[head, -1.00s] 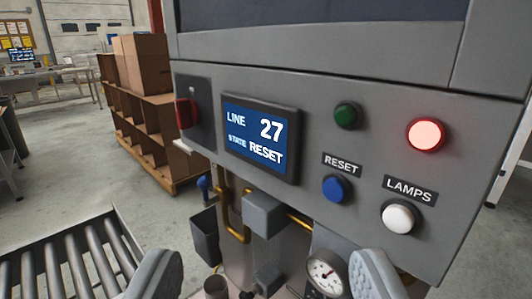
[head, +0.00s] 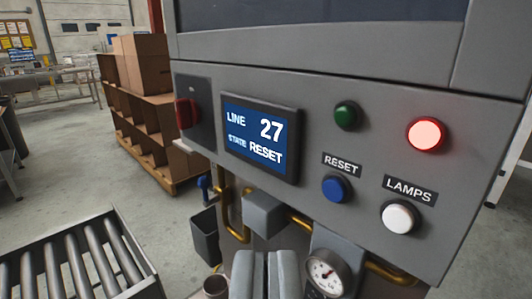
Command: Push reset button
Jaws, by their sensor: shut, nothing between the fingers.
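The blue reset button (head: 336,188) is on the grey control panel (head: 400,90), under a dark label that reads RESET (head: 341,166). The display (head: 257,138) reads LINE 27, STATE RESET. My gripper (head: 263,258) is shut and empty at the bottom of the head view, below and to the left of the blue button in the picture. Nothing hides the button.
A green button (head: 348,116), a lit red button (head: 426,134) and a white LAMPS button (head: 398,217) are close around it. A red switch (head: 186,113) is at the left. Below are a gauge (head: 324,273) and brass pipes (head: 390,273). A roller conveyor (head: 85,262) is lower left.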

